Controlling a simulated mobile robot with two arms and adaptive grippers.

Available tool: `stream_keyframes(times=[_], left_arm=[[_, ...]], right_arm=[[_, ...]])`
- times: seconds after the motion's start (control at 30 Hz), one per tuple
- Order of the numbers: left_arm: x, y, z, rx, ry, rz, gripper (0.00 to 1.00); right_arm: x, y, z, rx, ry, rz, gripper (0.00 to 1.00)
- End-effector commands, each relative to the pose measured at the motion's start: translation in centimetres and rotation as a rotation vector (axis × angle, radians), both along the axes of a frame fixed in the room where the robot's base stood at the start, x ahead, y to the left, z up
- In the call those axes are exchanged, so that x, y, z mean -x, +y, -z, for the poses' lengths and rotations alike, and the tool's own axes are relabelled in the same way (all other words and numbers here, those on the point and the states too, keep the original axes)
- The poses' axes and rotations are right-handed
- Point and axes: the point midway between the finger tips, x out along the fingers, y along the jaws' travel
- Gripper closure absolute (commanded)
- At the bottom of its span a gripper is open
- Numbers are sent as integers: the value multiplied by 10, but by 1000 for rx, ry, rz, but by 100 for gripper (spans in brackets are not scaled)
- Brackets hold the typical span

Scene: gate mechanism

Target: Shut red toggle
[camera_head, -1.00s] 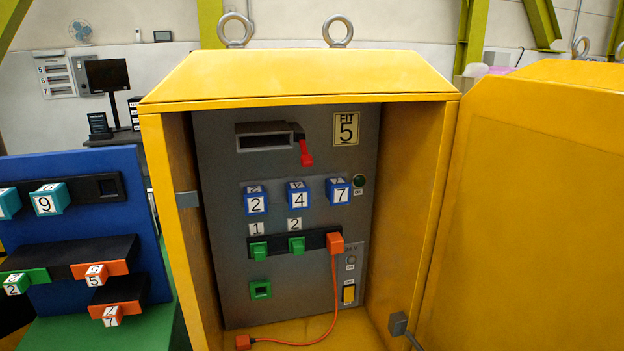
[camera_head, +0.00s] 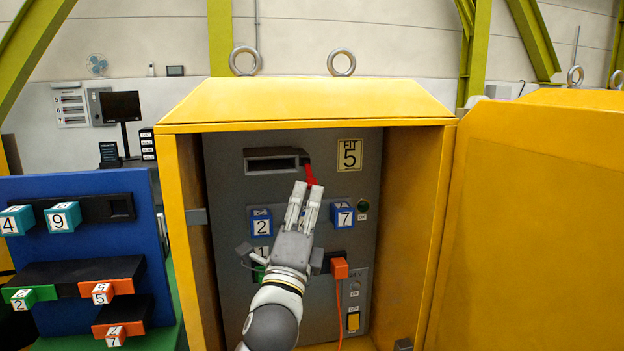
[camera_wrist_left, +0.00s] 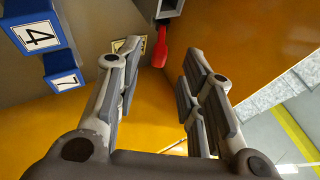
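The red toggle (camera_head: 310,173) hangs downward at the right end of the dark slot housing (camera_head: 272,160) on the grey panel in the yellow cabinet. My left gripper (camera_head: 306,188) is raised in front of the panel, its fingertips just below and near the toggle. In the left wrist view the two fingers (camera_wrist_left: 158,62) are spread apart with nothing between them. There the red toggle (camera_wrist_left: 160,47) shows beyond the fingertips, in the gap between them. I cannot tell whether a finger touches it. My right gripper is not in view.
Blue number blocks (camera_head: 343,216) sit below the slot. An orange plug (camera_head: 339,268) with a cable is lower right. The yellow cabinet (camera_head: 185,240) walls flank the panel, with the open door (camera_head: 540,220) at right. A blue board (camera_head: 90,235) with blocks stands at left.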

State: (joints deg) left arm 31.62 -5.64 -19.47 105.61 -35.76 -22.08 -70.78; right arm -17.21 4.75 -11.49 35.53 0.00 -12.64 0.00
Motion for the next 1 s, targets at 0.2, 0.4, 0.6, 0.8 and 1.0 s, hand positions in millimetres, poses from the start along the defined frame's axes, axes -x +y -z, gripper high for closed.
stream_keyframes(times=[0.2, 0.4, 0.6, 0.8, 1.0], left_arm=[[-32, -5, -20, 3, 1, 2, 64], [-48, -7, -27, 3, 2, 1, 64], [-52, -8, -29, 2, 2, 2, 64], [-52, -7, -28, 2, 2, 2, 67], [-52, -7, -28, 2, 2, 2, 93]], right_arm=[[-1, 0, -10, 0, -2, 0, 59], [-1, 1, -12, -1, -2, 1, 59], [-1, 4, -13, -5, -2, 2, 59], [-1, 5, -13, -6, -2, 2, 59], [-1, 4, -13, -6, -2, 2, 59]])
